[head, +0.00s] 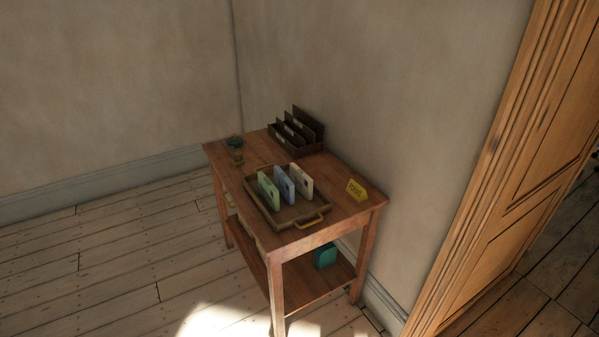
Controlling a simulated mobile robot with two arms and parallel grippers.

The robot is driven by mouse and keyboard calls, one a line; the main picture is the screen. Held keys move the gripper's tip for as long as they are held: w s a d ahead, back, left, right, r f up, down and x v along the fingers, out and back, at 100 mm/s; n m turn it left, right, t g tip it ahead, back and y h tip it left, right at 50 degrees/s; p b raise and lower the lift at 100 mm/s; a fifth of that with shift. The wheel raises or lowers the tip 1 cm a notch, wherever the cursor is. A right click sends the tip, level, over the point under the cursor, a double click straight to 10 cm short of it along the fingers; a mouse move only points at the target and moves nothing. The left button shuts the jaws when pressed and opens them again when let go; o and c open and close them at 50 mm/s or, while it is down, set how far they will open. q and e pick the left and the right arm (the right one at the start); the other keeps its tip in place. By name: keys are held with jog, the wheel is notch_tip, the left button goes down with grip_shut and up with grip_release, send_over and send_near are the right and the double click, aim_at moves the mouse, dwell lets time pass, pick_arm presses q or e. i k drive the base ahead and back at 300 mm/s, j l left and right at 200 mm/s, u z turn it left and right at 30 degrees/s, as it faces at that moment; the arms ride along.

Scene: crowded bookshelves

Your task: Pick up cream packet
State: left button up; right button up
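The cream packet (301,181) stands upright in a brown tray (285,225) on a small wooden table. It is the rightmost of 3 packets in a row. A light blue packet (284,184) stands just left of it, and a green packet (268,191) stands at the left end. There are gaps between the packets. The lower parts of the blue and cream packets are partly hidden by the packets in front of them. Neither of my grippers is in view.
The wooden table (339,206) stands against the wall. A dark divided organizer (298,135), a yellow sign (357,190) and small items (236,158) are on top. A teal object (325,256) sits on the lower shelf. A wooden door frame (480,170) is at right. The floor at left is clear.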

aim_at(303, 182)
jog(key=i+j, duration=0.45)
jog(key=i+j+z, duration=0.2)
jog(key=z, duration=0.15)
jog(key=i+j+z, duration=0.2)
jog(key=j+z, duration=0.15)
jog(key=i+j+z, duration=0.1)
jog(key=j+z, duration=0.2)
jog(key=j, duration=0.15)
